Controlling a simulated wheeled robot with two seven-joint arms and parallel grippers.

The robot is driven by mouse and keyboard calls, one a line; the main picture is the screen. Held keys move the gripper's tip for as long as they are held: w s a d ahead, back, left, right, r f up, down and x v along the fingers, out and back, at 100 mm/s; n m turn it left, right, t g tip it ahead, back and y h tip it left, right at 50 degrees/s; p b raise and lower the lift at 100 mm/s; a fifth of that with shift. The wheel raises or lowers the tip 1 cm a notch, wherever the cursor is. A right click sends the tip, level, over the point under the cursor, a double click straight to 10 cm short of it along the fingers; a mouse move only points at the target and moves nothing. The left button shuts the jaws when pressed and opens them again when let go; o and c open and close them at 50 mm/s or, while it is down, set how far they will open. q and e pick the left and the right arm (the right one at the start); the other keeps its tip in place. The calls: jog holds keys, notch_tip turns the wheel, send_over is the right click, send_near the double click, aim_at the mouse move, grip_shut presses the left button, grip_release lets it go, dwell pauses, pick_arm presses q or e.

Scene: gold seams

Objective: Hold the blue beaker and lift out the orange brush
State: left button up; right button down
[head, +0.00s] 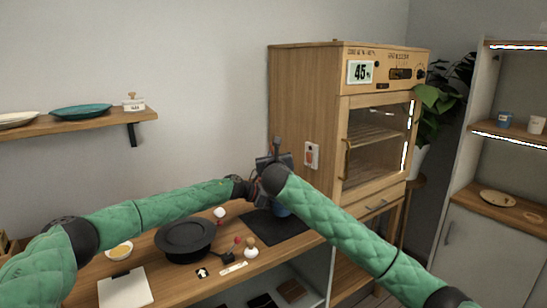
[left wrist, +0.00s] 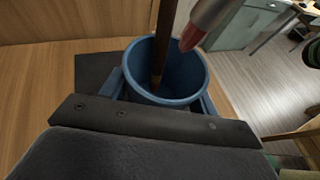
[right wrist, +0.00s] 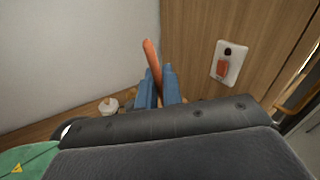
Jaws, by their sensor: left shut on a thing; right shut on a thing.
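The blue beaker (left wrist: 180,88) stands upright between the fingers of my left gripper (left wrist: 162,92), which is shut on it. My right gripper (right wrist: 159,88) is shut on the orange brush (right wrist: 152,58), whose handle rises above the fingers. In the left wrist view, a grey ferrule with a reddish tip (left wrist: 205,24), apparently the brush's lower end, hangs over the beaker's mouth. A brown stick (left wrist: 163,45) stands in the beaker. My right gripper (head: 273,162) is above the beaker.
A dark mat (head: 262,226) lies under the beaker. A wooden cabinet (head: 303,90) with a glass door stands close behind to the right.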

pick_arm(q)
jog(key=o, duration=1.2)
